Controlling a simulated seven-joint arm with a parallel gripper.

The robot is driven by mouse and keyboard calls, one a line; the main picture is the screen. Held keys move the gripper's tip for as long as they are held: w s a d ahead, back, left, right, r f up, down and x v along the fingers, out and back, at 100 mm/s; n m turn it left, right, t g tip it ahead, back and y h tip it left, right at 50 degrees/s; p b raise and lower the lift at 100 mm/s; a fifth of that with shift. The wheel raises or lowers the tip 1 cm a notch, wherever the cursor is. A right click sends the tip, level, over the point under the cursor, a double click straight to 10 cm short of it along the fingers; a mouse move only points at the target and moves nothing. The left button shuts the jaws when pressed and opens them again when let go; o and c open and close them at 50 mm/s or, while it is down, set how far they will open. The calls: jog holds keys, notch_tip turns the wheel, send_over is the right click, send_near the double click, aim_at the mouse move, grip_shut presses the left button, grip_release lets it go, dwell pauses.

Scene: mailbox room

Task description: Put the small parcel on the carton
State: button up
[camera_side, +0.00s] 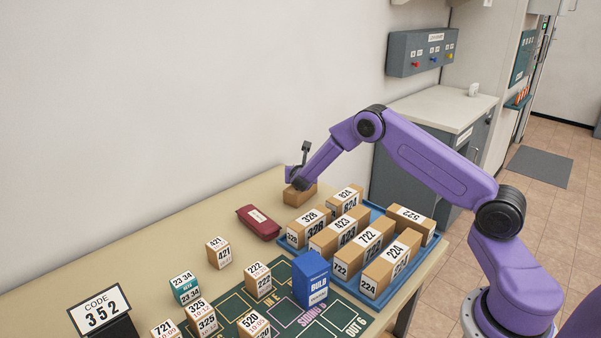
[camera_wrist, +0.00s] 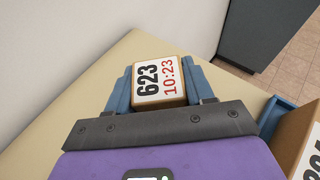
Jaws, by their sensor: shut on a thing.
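My gripper (camera_wrist: 160,85) is shut on a small brown parcel (camera_wrist: 160,68) with a white label reading 623 and 10:23. In the side view my gripper (camera_side: 300,184) holds a brown box (camera_side: 300,197) low over the back of the table, beyond the red case. I cannot tell whether its underside touches anything. No separate carton shows under it in the wrist view. Larger brown numbered cartons stand in a blue tray (camera_side: 377,297), and a blue BULB box (camera_side: 311,279) stands in front of them. I cannot tell which one the task calls the carton.
A dark red case (camera_side: 258,222) lies left of the tray. Several small labelled parcels, such as 421 (camera_side: 218,252), stand toward the front on and around a green marked mat (camera_side: 233,308). A CODE 352 sign (camera_side: 101,311) stands front left. Bare table (camera_side: 150,256) lies along the wall.

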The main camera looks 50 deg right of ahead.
jog(key=shift+f, duration=0.1)
jog(key=o, duration=1.2)
jog(key=s+a+r+m+g, duration=0.1)
jog(key=s+a+r+m, duration=0.1)
jog(key=s+a+r, duration=0.35)
jog(key=s+a+r+m+g, duration=0.1)
jog(key=s+a+r+m, duration=0.15)
jog(key=s+a, duration=0.55)
jog(key=s+a+r+m+g+y, duration=0.1)
jog(key=s+a+m+g+y, duration=0.1)
jog(key=s, duration=1)
jog(key=s+a+r+m+g+y, duration=0.2)
jog(key=s+a+m+g+y, duration=0.1)
jog(key=s, duration=0.9)
jog(key=s+a+r+m+g+y, duration=0.1)
jog(key=s+a+m+y, duration=0.3)
jog(key=s, duration=0.9)
jog(key=shift+a+r+m+g+y, duration=0.1)
jog(key=shift+r+m+g+y, duration=0.2)
jog(key=shift+m+g+y, duration=0.3)
